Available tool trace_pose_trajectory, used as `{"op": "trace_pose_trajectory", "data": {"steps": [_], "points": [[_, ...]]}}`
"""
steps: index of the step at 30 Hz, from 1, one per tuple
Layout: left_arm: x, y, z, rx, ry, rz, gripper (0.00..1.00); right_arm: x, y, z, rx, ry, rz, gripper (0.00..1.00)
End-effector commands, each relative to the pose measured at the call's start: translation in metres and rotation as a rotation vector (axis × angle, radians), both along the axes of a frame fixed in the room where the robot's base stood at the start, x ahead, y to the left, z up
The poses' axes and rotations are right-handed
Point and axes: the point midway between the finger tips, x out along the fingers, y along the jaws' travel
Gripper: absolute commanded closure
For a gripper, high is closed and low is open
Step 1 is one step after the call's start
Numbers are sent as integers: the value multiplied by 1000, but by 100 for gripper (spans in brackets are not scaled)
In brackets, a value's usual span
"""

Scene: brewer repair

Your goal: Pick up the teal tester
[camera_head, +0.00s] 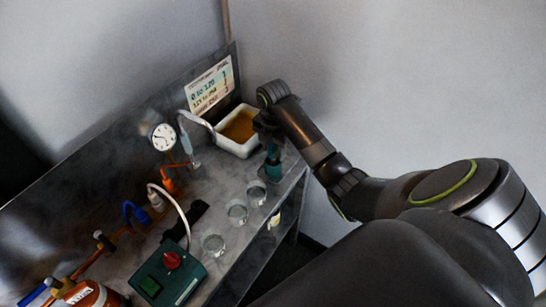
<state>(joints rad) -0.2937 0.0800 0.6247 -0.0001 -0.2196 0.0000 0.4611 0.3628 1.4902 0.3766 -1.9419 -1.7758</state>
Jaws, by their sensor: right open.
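The teal tester (273,168) stands upright near the right end of the metal bench (225,180), next to a white tub. It is small, with a dark upper part. My right gripper (268,138) comes in from the right and points down just above the tester's top. It is open, but its fingers are dark and small here. I cannot tell whether they touch the tester or are around its top. My left gripper is not in view.
A white tub (219,145) of brown liquid stands behind the tester. Several clear glasses (237,213) line the front edge. A round gauge (162,137), a sign (209,87), hoses and a dark green box with a red knob (171,261) stand further left.

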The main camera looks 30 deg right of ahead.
Motion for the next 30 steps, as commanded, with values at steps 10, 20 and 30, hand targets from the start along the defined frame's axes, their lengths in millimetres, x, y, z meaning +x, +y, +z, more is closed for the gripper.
{"op": "trace_pose_trajectory", "data": {"steps": [10, 20, 30], "points": [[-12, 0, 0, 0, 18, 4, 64, 0, 0, 0, 0, 0, 0, 92], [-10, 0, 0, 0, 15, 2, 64, 0, 0, 1, 0, -1, 0, 100], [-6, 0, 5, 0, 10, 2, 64, 1, 0, 33, -1, -1, 0, 100]]}}
